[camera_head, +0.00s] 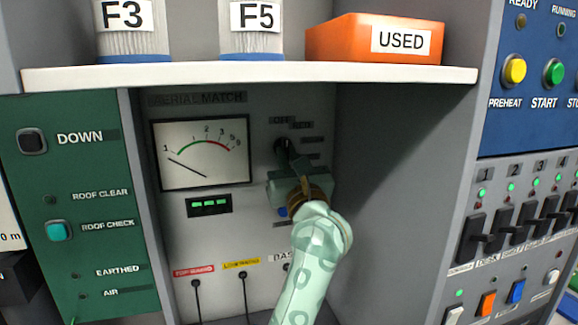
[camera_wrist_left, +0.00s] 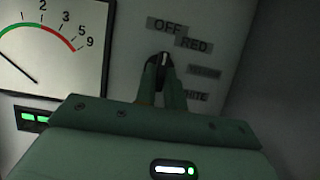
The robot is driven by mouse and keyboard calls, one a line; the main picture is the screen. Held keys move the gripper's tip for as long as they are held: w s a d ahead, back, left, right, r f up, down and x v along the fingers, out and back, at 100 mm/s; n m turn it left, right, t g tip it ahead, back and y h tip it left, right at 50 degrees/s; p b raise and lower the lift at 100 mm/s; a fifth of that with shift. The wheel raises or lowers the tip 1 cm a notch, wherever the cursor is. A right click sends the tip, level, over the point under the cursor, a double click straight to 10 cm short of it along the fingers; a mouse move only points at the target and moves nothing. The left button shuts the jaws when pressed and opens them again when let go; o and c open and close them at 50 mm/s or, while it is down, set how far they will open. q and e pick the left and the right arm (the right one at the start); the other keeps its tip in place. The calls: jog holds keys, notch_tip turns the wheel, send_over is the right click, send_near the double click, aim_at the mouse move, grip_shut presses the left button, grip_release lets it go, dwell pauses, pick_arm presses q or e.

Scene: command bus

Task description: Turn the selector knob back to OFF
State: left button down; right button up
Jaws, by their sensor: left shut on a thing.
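The dark selector knob (camera_wrist_left: 163,59) is on the grey AERIAL MATCH panel, and it also shows in the head view (camera_head: 283,146). My left gripper (camera_wrist_left: 161,78) is shut on the knob, with a green finger on each side. It also shows in the head view (camera_head: 286,158), its arm reaching up from below. A pale mark on the knob stands near upright, roughly toward the OFF label (camera_wrist_left: 168,25). The RED label (camera_wrist_left: 194,43) is to the right of OFF. The WHITE label (camera_wrist_left: 194,96) is partly hidden, and the label between is too dim to read.
A meter (camera_head: 204,153) and a green-lit display (camera_head: 208,204) are left of the knob. A shelf (camera_head: 250,74) overhangs with labelled containers and an orange USED bin (camera_head: 374,38). Cables hang from sockets below. The recess wall (camera_head: 400,190) is at the right.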

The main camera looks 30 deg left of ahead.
jog(key=shift+f, duration=0.1)
dwell(0.4)
pick_arm(q)
jog(key=c, duration=1.5)
grip_release()
jog(key=shift+f, duration=0.1)
